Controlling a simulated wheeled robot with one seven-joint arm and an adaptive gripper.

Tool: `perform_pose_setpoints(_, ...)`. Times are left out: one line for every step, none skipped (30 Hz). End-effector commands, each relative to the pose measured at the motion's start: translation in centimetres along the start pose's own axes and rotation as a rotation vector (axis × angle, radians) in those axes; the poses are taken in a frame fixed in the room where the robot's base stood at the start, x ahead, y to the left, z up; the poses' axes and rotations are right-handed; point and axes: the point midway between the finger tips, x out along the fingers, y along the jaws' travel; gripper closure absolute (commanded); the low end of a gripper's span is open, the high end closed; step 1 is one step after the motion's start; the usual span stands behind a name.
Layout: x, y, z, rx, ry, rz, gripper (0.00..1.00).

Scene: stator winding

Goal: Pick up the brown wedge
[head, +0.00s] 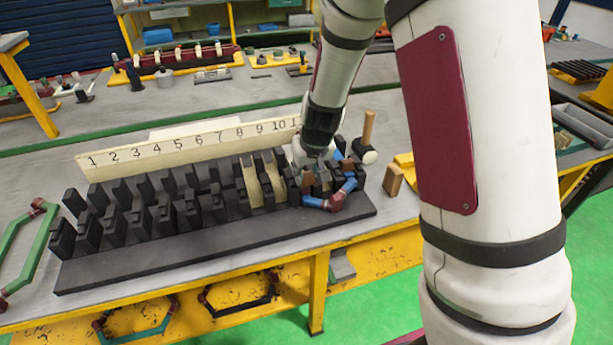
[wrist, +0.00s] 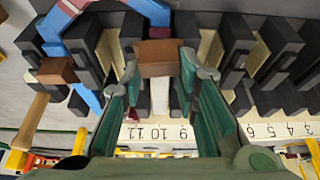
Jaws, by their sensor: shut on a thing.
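The brown wedge (wrist: 158,58) sits between my gripper's two green fingers (wrist: 159,75) in the wrist view, and the gripper is shut on it. It is at a slot of the black stator rack (head: 215,242); I cannot tell whether it is clear of the slot. In the head view my gripper (head: 312,165) is over the right end of the rack and partly hides the wedge (head: 308,182). A second brown wedge (wrist: 57,70) shows to the left in the wrist view, beside the blue coil (wrist: 53,27).
A number board (head: 190,145) stands behind the rack. The blue coil with dark red corners (head: 337,202) lies at the rack's right end. A mallet (head: 368,155) and wooden block (head: 393,180) stand to the right. A green coil (head: 20,250) lies at the left.

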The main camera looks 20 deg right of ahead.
Motion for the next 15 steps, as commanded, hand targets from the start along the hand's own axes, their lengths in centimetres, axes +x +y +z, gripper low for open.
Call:
perform_pose_setpoints(-0.6,-0.1,-0.4,-0.001,0.004,0.0,0.99)
perform_pose_setpoints(-1.0,-0.1,-0.5,0.0,0.005,0.0,0.99)
perform_pose_setpoints(-1.5,-0.1,-0.7,-0.002,0.004,-0.001,0.99)
perform_pose_setpoints(-1.6,0.2,-0.2,0.002,0.0,0.0,0.99)
perform_pose_setpoints(-1.8,0.4,0.3,0.003,0.0,-0.001,0.99)
perform_pose_setpoints(-2.0,0.7,0.8,0.005,0.0,0.0,0.99)
perform_pose_setpoints(-2.3,0.8,1.2,0.005,0.001,0.0,0.99)
perform_pose_setpoints(-2.5,1.0,1.7,0.005,0.001,0.0,0.99)
perform_pose_setpoints(-2.8,1.2,2.3,0.006,0.001,0.0,0.99)
perform_pose_setpoints(-3.1,1.4,2.8,0.006,0.001,0.0,0.99)
perform_pose_setpoints(-3.3,1.6,3.3,0.006,0.001,0.0,1.0)
perform_pose_setpoints(-3.7,1.9,4.1,0.005,0.002,0.001,1.0)
perform_pose_setpoints(-4.0,2.2,4.6,0.007,0.003,0.001,1.0)
perform_pose_setpoints(-4.3,2.4,5.1,0.007,0.003,0.001,1.0)
perform_pose_setpoints(-4.7,2.7,5.9,0.006,0.003,0.001,1.0)
